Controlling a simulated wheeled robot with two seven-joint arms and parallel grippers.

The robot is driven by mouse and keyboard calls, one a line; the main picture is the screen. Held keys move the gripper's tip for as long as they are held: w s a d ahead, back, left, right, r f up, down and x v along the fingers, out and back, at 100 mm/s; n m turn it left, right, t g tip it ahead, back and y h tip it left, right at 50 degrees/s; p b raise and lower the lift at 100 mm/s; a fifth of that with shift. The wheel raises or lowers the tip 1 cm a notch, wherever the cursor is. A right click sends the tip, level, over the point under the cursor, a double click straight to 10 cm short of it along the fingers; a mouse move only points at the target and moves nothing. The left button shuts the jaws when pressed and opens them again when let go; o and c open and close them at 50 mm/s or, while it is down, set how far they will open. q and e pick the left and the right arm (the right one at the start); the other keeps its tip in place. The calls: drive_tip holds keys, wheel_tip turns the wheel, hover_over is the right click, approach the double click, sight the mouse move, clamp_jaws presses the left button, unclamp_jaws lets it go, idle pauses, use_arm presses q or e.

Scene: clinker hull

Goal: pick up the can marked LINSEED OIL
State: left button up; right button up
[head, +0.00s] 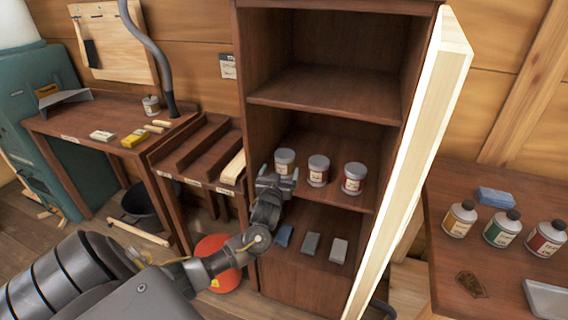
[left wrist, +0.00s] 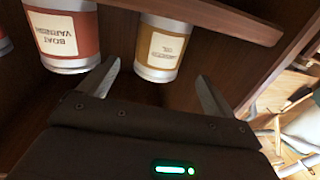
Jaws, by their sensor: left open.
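The can with an ochre label (left wrist: 162,48) appears upside down in the left wrist view; its label's lower word reads OIL and the upper word is hard to read. In the head view it is the leftmost can (head: 284,158) on the cupboard's middle shelf, its lower part hidden by my gripper. My left gripper (head: 277,181) is open in front of it. In the left wrist view the gripper's fingers (left wrist: 158,72) point at the can, one to each side, with nothing held. My right gripper is not in view.
A red BOAT VARNISH can (left wrist: 62,35) stands beside it, the middle can (head: 318,172) in the head view. Another red can (head: 353,179) stands further right. The open cupboard door (head: 412,150) bounds the right side. Blocks (head: 311,243) lie on the shelf below.

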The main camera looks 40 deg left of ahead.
sight(283, 166)
use_arm(q)
drive_tip(key=shift+w+a+r, duration=0.1)
drive_tip(key=shift+w, duration=0.15)
drive_tip(key=shift+f+p+x, duration=0.15)
drive_tip(key=shift+p+x, duration=0.15)
drive_tip(key=shift+x, duration=0.85)
drive_tip(key=shift+f+p+x, duration=0.15)
drive_tip(key=shift+p+x, duration=0.15)
drive_tip(key=shift+x, duration=0.9)
drive_tip(key=shift+c, duration=0.2)
drive_tip(key=c, duration=1.2)
drive_tip(key=shift+c, duration=0.5)
drive_tip(key=shift+r, duration=0.15)
